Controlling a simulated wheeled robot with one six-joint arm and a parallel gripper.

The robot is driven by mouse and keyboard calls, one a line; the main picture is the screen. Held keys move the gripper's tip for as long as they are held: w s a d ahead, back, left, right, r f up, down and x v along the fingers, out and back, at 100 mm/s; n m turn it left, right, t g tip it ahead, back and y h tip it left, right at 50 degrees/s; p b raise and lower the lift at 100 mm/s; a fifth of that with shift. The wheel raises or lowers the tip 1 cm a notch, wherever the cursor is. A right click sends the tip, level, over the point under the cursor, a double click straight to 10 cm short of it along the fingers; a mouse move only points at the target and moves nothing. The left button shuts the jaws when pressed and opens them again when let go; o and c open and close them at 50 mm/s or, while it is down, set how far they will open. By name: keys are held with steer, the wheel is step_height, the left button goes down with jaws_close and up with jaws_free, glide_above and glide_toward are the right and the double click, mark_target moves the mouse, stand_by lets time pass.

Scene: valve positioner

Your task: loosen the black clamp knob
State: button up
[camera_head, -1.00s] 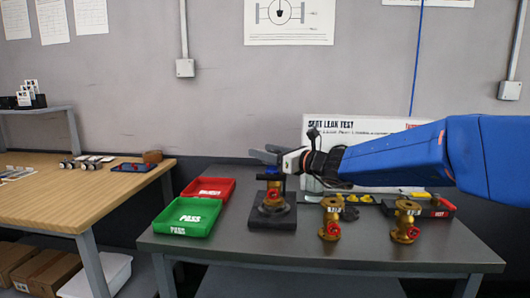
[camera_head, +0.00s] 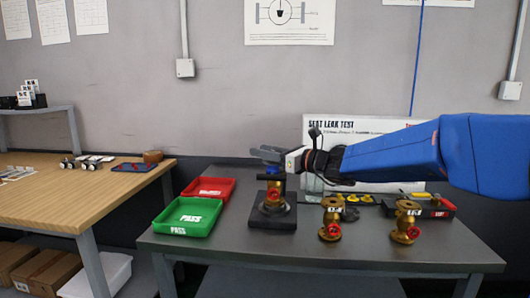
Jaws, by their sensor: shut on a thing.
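The clamp fixture stands on a black base plate (camera_head: 286,222) on the grey table, left of its middle. A brass valve (camera_head: 270,208) with a red handwheel sits in it, under a dark clamp arm (camera_head: 272,177). My gripper (camera_head: 266,154) reaches in from the right to the top of the fixture. Its grey fingers are shut at the clamp's top, where the black clamp knob is mostly hidden by them.
A green PASS tray (camera_head: 185,229) and a red tray (camera_head: 222,192) stand left of the fixture. Two brass valves (camera_head: 330,222) (camera_head: 405,224) stand at the right front. A dark tool tray (camera_head: 437,209) and yellow pieces lie behind them. A white sign board (camera_head: 345,128) stands at the back.

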steer(key=shift+s+n+g+y, duration=0.15)
steer(key=shift+s+n+g, duration=0.45)
steer(key=shift+n+g, duration=1.7)
steer(key=shift+s+n+g+y, duration=0.2)
steer(key=shift+s+n+g, duration=0.8)
steer(key=shift+g, duration=2.25)
steer(key=shift+s+n+g+y, duration=0.15)
steer(key=shift+s+n+g, duration=0.05)
steer(key=shift+n+g, duration=2.3)
steer(key=shift+g, duration=0.45)
steer(key=o, duration=1.1)
steer(key=shift+c, duration=0.2)
steer(key=v, duration=1.2)
steer(key=shift+r, duration=0.1)
